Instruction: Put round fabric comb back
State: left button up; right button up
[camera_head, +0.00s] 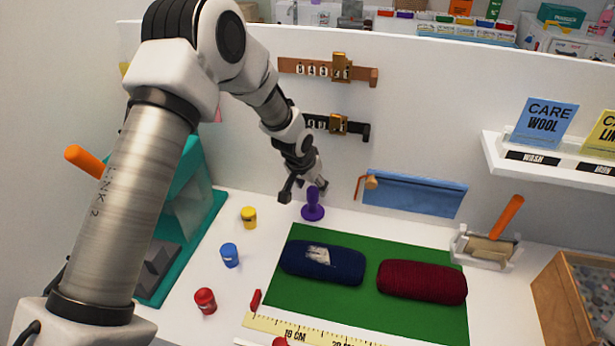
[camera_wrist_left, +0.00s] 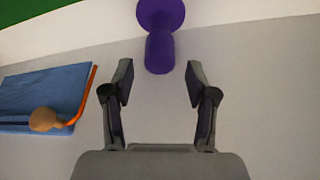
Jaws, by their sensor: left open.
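A purple piece (camera_head: 312,210) with a round base and a slim upright grip stands on the white surface by the back wall, and I take it for the round fabric comb. My left gripper (camera_head: 304,191) is open just above and behind it. In the left wrist view, the grip of the purple piece (camera_wrist_left: 160,52) shows at the tips of the left gripper (camera_wrist_left: 159,78), centred between the two fingers but not clasped. My right gripper is out of view.
A green mat (camera_head: 365,303) bears a navy roll (camera_head: 322,262) and a dark red roll (camera_head: 422,282). Yellow (camera_head: 249,217), blue (camera_head: 229,255) and red (camera_head: 205,301) small pots stand at left. A blue cloth (camera_head: 415,194) and an orange-handled tool (camera_head: 507,215) are at right.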

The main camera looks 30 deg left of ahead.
pick_arm(q)
jog(key=b+v, duration=0.1)
jog(key=v, duration=0.6)
jog(key=shift+r, duration=0.2)
jog(key=shift+s, duration=0.15)
